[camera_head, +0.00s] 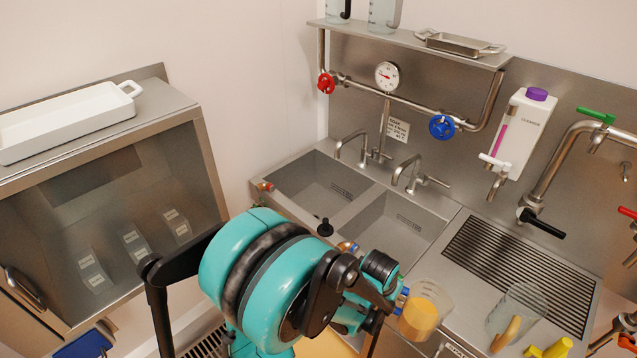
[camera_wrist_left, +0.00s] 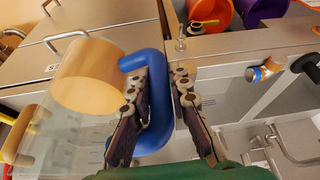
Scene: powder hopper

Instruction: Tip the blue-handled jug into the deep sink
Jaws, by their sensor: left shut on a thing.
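The blue-handled jug (camera_head: 420,314) is clear and holds a tan-orange content. It is in front of the counter, to the lower right of the basins, and looks close to upright. In the left wrist view its body (camera_wrist_left: 90,75) is at left and its blue handle (camera_wrist_left: 163,105) is between my fingers. My left gripper (camera_wrist_left: 160,80) is shut on that handle; in the head view its tips are partly hidden by the arm. The steel sink has a left basin (camera_head: 318,185) and a right basin (camera_head: 392,232); I cannot tell which is deeper. My right gripper is not in view.
A clear jug with a tan handle (camera_head: 508,334) stands near the ribbed drainboard (camera_head: 515,262). Two taps (camera_head: 405,172) rise behind the basins. A black-topped plug (camera_head: 324,228) stands near the front rim. A glass-fronted cabinet (camera_head: 130,220) is at left.

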